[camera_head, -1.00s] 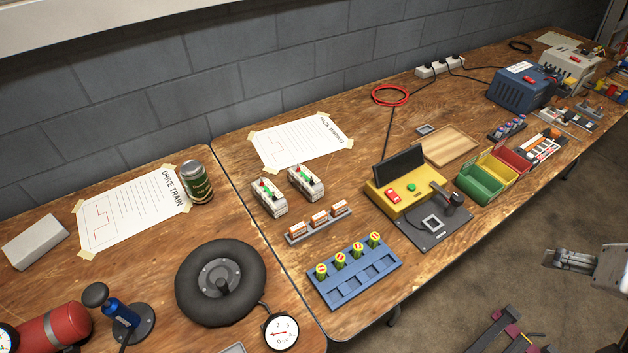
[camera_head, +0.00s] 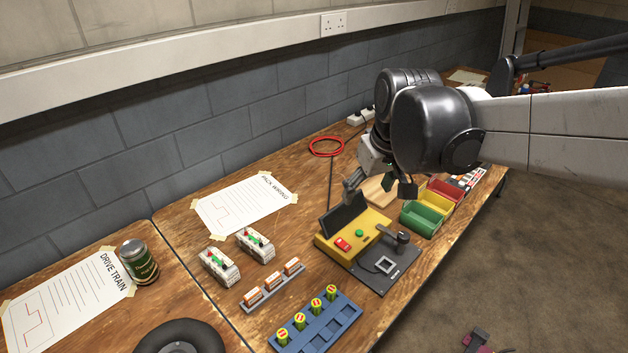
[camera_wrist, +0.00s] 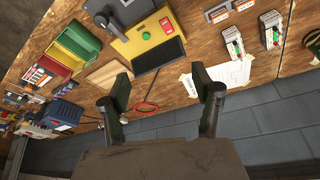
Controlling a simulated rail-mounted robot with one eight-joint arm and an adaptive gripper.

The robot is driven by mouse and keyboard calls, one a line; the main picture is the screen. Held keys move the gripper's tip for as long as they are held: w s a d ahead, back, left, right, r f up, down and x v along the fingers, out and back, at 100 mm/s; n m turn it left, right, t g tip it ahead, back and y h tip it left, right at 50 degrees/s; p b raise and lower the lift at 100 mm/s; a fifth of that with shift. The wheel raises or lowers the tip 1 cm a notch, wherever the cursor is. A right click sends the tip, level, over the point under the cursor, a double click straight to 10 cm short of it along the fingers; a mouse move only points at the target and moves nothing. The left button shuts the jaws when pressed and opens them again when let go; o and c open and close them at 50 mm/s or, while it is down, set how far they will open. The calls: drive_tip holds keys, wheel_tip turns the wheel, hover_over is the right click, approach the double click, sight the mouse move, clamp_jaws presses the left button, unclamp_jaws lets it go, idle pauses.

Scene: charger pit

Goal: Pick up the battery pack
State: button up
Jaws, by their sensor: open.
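Two white blocks with green and red parts on top look like battery packs. In the head view the left pack (camera_head: 220,266) and the right pack (camera_head: 256,245) stand apart on the wooden bench, below a taped paper sheet. In the wrist view they show at the upper right, the nearer one (camera_wrist: 232,42) beside the other (camera_wrist: 270,30). My gripper (camera_head: 381,188) is open and empty above the bench, behind the yellow charger station (camera_head: 352,245), to the right of both packs. Its two fingers (camera_wrist: 160,76) are spread in the wrist view with nothing between them.
The station's dark upright panel (camera_head: 343,213) stands close to my gripper. Green, yellow and red bins (camera_head: 421,219) are to its right. A blue rack (camera_head: 318,323) with several cells and a grey rail (camera_head: 274,289) lie in front of the packs. A red cable coil (camera_head: 326,146) lies behind.

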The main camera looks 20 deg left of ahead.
drive_tip(key=a+f+n+g, duration=0.1)
drive_tip(key=a+f+n, duration=0.3)
drive_tip(key=a, duration=1)
drive_tip(key=n+g, duration=0.1)
drive_tip(key=n, duration=0.1)
approach(254, 240)
drive_tip(key=x, duration=0.6)
drive_tip(key=shift+a+f, duration=0.1)
drive_tip(key=shift+a, duration=0.15)
drive_tip(key=shift+d+b+x, duration=0.15)
drive_tip(key=shift+b+x, duration=0.15)
drive_tip(key=shift+x, duration=1.1)
drive_tip(key=shift+d+b+x, duration=0.15)
drive_tip(key=shift+b+x, duration=0.15)
drive_tip(key=shift+x, duration=1.1)
clamp_jaws()
